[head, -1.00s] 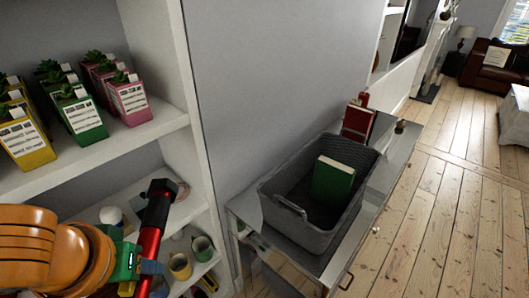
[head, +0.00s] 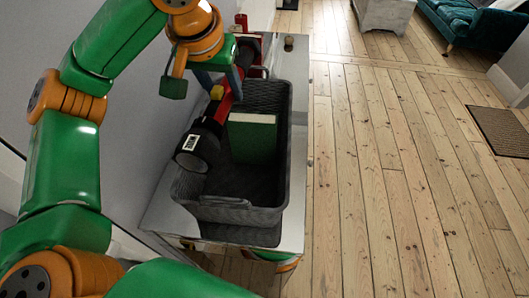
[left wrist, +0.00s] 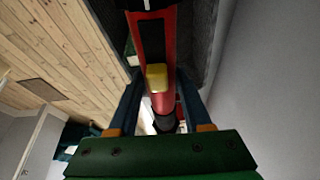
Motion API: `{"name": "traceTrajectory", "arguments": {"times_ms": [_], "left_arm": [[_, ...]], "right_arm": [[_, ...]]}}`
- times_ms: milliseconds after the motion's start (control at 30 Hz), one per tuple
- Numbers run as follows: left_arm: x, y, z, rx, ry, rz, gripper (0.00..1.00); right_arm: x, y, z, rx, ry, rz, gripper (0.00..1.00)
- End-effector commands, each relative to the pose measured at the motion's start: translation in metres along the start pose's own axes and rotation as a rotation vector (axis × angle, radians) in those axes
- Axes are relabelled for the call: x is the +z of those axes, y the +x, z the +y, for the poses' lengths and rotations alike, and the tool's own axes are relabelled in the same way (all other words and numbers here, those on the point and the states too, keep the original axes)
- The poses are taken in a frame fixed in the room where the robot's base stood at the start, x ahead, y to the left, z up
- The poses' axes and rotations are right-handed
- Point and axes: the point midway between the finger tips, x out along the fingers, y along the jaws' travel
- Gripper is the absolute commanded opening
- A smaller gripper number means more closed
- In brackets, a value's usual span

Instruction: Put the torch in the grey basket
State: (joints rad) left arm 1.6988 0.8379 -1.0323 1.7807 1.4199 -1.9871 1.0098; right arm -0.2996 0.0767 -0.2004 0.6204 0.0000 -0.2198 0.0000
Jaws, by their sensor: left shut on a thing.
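The torch (head: 212,130) is red and black with a wide black head and a yellow switch. My left gripper (head: 222,84) is shut on its red body. The torch slants over the left side of the grey basket (head: 243,214), its head at the near left rim; whether it touches the rim I cannot tell. In the left wrist view the torch (left wrist: 161,104) lies between the two blue fingers (left wrist: 158,108), its yellow switch showing. A green book (head: 252,141) stands inside the basket. My right gripper is not in view.
The basket stands on a narrow cabinet top (head: 295,228) along the wall. A red object (head: 266,42) and a small dark knob-like item (head: 289,43) are at its far end. Open floorboards lie to the right, with a teal sofa (head: 465,22) and a brown mat (head: 500,130) beyond.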

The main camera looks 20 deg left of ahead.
Motion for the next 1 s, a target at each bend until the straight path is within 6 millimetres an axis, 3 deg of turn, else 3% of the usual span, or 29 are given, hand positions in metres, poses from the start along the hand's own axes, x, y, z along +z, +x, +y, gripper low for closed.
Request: {"name": "traceTrajectory", "arguments": {"times_ms": [33, 100, 300, 367, 567, 1000], "left_arm": [[-0.007, 0.012, -0.011, -0.007, -0.029, -0.001, 0.0], [-0.018, 0.019, -0.028, -0.02, -0.06, 0.0, 0.0], [-0.029, 0.035, -0.06, -0.043, -0.105, -0.001, 0.0], [-0.024, 0.049, -0.063, -0.045, -0.108, -0.002, 0.0], [0.005, 0.118, -0.062, -0.045, -0.106, -0.004, 0.0], [0.04, 0.201, -0.063, -0.047, -0.107, -0.002, 0.0]], "right_arm": [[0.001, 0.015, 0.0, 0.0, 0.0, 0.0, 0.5], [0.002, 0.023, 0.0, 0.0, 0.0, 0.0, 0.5], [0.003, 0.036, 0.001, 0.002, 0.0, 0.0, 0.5], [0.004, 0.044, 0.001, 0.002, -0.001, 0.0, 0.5], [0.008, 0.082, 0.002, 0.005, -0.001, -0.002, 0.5], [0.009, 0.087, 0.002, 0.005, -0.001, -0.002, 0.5]]}}
